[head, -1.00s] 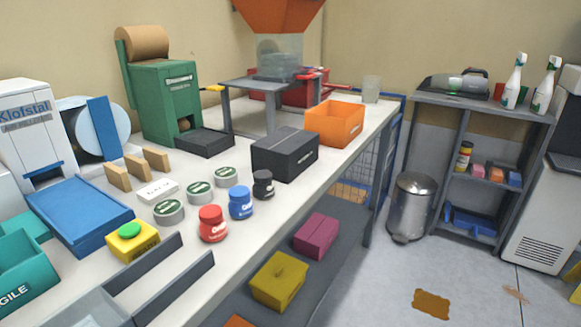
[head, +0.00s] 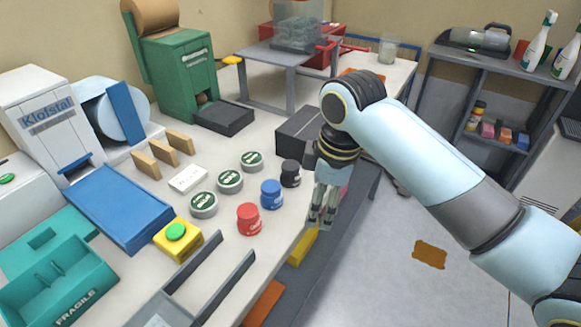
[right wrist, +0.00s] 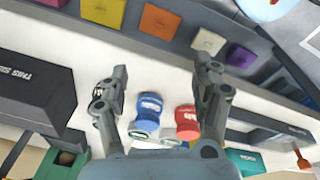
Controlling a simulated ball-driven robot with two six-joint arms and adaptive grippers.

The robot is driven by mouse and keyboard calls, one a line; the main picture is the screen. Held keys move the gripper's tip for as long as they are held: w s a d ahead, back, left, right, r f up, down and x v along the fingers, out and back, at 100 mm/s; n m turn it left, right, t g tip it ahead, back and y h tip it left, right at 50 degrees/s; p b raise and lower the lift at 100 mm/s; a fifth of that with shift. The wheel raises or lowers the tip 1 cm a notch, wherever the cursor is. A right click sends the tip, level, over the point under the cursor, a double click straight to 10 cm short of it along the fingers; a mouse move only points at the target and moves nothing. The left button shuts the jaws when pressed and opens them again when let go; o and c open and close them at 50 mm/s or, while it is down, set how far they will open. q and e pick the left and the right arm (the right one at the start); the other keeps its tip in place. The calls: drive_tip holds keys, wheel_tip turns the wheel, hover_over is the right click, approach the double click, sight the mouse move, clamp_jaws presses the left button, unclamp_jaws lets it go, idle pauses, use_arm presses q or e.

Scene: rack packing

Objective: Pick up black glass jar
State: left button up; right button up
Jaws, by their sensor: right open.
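The black glass jar (head: 290,173) stands upright on the white bench near its front edge, at the right end of a row with a blue jar (head: 271,194) and a red jar (head: 248,219). My right gripper (head: 321,220) is open and empty, pointing down just right of the black jar and apart from it. In the right wrist view, the open fingers (right wrist: 160,85) frame the blue jar (right wrist: 147,108) and the red jar (right wrist: 185,120). I cannot make out the black jar there; the left finger may hide it. My left gripper is out of view.
Several round green-labelled tins (head: 230,181) stand behind the jars. A black box (head: 297,131) is just beyond the black jar, partly behind my arm. Grey rails (head: 225,285) lie nearer. A lower shelf with coloured boxes (right wrist: 209,41) runs below the bench edge.

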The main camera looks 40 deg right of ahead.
drive_tip(key=w+d+r+n, duration=0.1)
drive_tip(key=w+r+n, duration=0.1)
drive_tip(key=w+r, duration=0.1)
drive_tip(key=w+r+n, duration=0.2)
drive_tip(key=w+r, duration=0.1)
drive_tip(key=w, duration=0.1)
drive_tip(key=w+d+r+n+g+y+p, duration=0.1)
drive_tip(key=w+r+n, duration=0.1)
drive_tip(key=w+r, duration=0.1)
drive_tip(key=shift+w+d+r+n, duration=0.2)
drive_tip(key=shift+d+n, duration=0.1)
drive_tip(key=shift+n, duration=0.1)
drive_tip(key=shift+w+f, duration=0.1)
drive_tip(key=shift+w, duration=0.05)
hover_over(291, 165)
drive_tip(key=shift+n, duration=0.3)
drive_tip(key=f, duration=0.4)
drive_tip(key=shift+s+d+f, duration=0.25)
drive_tip(key=f, duration=0.3)
drive_tip(key=f+p, duration=0.1)
drive_tip(key=f, duration=0.1)
drive_tip(key=shift+w+a+f, duration=0.2)
drive_tip(key=shift+w+a, duration=0.1)
drive_tip(key=c, duration=1.3)
drive_tip(key=shift+r, duration=0.1)
